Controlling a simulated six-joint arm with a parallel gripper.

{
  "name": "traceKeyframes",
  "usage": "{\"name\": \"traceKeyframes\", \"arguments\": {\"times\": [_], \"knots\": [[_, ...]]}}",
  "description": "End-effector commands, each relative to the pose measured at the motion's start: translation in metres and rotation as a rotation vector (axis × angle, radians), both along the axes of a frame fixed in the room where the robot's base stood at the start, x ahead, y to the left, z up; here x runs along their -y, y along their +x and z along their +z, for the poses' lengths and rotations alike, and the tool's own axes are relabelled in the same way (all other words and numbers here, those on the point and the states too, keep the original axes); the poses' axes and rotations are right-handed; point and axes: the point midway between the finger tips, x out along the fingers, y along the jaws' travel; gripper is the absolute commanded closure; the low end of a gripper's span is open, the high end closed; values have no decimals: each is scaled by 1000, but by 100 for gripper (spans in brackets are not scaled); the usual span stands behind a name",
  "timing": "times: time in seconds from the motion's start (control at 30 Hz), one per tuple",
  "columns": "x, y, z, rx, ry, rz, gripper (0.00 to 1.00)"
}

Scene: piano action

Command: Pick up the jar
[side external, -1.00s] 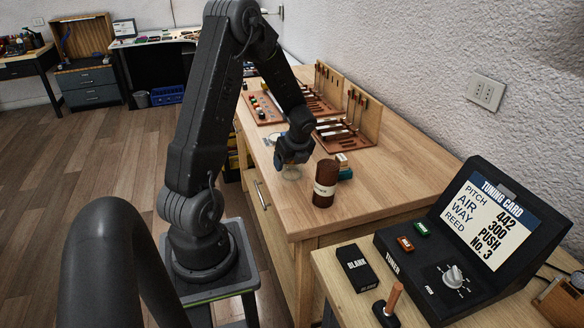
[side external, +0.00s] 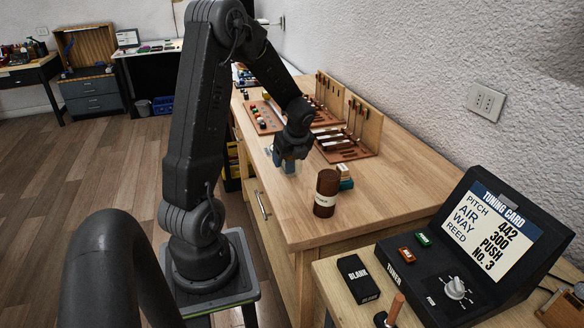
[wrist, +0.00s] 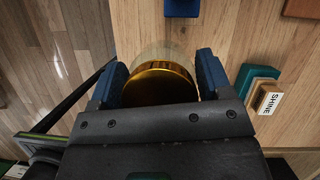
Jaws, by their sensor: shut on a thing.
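The jar is clear glass with a round gold lid (wrist: 160,82). In the wrist view it sits between the two blue fingers of my gripper (wrist: 161,80), which are shut on it. The glass body shows faintly beyond the lid. In the side view my gripper (side external: 284,163) points down over the workbench. The jar is hard to make out there, mostly hidden by the fingers, and I cannot tell whether it touches the bench.
A brown cylinder with a pale label (side external: 325,193) stands nearby on the bench (side external: 390,190), beside small green and pale blocks (side external: 345,178). Wooden tool racks (side external: 345,140) line the wall side. A dark blue block (wrist: 182,7) lies beyond the jar.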

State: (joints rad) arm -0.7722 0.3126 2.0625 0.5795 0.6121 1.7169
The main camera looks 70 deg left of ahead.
Motion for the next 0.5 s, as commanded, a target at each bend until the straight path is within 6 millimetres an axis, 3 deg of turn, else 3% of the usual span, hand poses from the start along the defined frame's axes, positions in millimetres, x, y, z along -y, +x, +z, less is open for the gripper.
{"name": "traceKeyframes", "arguments": {"times": [0.03,0.2,0.5], "knots": [[-4,-15,7,-2,1,12,55],[-13,-52,29,-1,1,12,55],[-24,-98,57,-2,0,7,55]]}}
